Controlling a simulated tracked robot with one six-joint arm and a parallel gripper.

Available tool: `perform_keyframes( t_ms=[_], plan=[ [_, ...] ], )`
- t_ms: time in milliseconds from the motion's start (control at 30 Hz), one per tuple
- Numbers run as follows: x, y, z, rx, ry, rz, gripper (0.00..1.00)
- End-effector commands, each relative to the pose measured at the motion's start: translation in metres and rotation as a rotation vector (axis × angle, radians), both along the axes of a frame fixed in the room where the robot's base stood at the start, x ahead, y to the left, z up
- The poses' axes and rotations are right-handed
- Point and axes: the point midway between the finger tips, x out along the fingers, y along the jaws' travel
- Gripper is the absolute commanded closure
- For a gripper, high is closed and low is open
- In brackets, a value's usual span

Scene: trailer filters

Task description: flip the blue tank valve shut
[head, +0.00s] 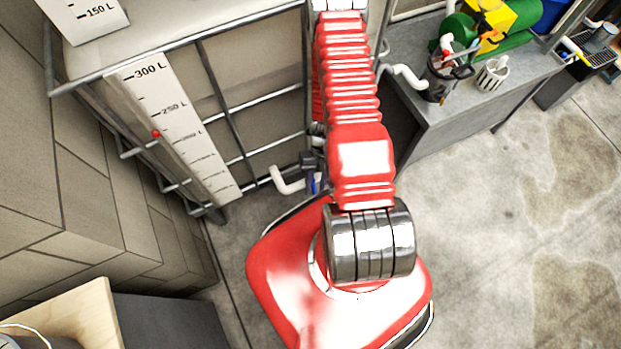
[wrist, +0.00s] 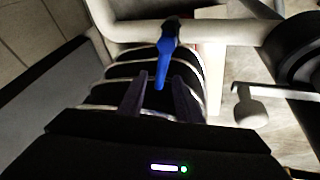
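The blue valve handle (wrist: 166,62) shows in the wrist view. It hangs from a dark pivot on a cream pipe (wrist: 220,31) and points towards my gripper. My gripper (wrist: 160,80) is open, with its two dark fingers apart. The free end of the handle appears between the fingertips in the picture; I cannot tell whether either finger touches it. In the head view only a small blue piece of the handle (head: 315,183) shows beside my red arm, near a white pipe bend (head: 287,181). My gripper is hidden there.
A caged tank with a litre scale (head: 175,125) stands at the left. A grey bench (head: 450,120) with a pump, a dark filter housing and a white basket is at the upper right. A wooden board (head: 70,320) is at the lower left. Concrete floor at the right is clear.

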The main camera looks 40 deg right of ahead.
Motion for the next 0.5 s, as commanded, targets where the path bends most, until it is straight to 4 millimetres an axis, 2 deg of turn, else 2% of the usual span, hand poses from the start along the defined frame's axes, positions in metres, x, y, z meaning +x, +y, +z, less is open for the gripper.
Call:
perform_keyframes(
  t_ms=[267,500],
  plan=[
    [0.000,0.000,0.008,0.000,0.001,0.000,0.69],
    [0.001,0.001,0.033,0.000,0.001,0.000,0.69]
  ],
)
